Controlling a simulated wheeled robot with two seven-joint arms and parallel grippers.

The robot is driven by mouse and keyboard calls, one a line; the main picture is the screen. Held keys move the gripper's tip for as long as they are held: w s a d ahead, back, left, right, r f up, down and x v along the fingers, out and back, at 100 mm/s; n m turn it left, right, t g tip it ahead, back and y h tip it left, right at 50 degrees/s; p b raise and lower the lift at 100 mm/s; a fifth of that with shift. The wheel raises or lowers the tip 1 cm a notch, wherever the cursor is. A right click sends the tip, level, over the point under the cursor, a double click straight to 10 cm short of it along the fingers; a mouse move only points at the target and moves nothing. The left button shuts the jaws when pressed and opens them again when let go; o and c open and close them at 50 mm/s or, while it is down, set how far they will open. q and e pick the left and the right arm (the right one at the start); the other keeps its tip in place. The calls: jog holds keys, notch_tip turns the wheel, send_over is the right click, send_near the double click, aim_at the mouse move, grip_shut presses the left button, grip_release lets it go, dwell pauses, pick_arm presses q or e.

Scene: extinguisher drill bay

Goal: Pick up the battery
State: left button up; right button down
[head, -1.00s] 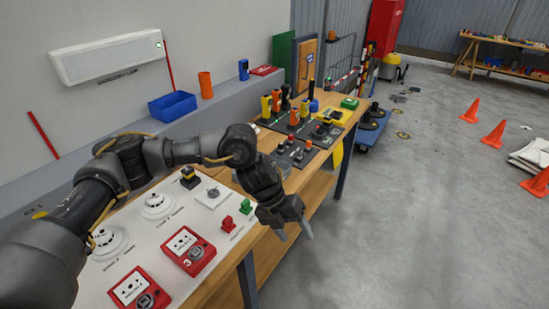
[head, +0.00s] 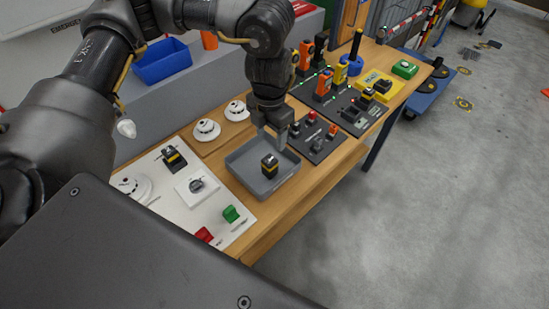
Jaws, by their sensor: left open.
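A black block with a yellow band, which looks like the battery (head: 269,166), stands in a shallow grey tray (head: 237,166) on the wooden bench. My left gripper (head: 272,140) points down over the back part of the tray, just behind the block in the picture. Its fingers are open with nothing between them, and I see no contact with the block. A similar black and yellow block (head: 174,158) sits on the white panel (head: 215,212) to the left. My right gripper is not in view.
Two white round detectors (head: 206,130) stand behind the tray. A blue bin (head: 161,62) is on the ledge. Open floor lies right of the bench.

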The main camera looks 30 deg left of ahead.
aim_at(270, 159)
pick_arm(q)
notch_tip(270, 159, down, 5)
jog(key=shift+s+f+p, duration=0.1)
jog(key=shift+p, duration=0.35)
jog(key=shift+f, duration=0.2)
jog(key=shift+s+f+p, duration=0.2)
jog(key=shift+f+p, duration=0.2)
jog(key=shift+f, duration=0.05)
jog(key=f+p, duration=0.1)
jog(key=f, duration=0.2)
jog(key=shift+s+f, duration=0.2)
jog(key=shift+f, duration=0.45)
jog(key=c, duration=1.3)
jog(key=shift+o, duration=0.2)
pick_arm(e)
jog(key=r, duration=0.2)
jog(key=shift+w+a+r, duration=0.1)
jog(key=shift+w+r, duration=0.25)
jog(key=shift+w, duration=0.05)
pick_arm(q)
jog(key=shift+w+r, duration=0.1)
jog(key=shift+r, duration=0.1)
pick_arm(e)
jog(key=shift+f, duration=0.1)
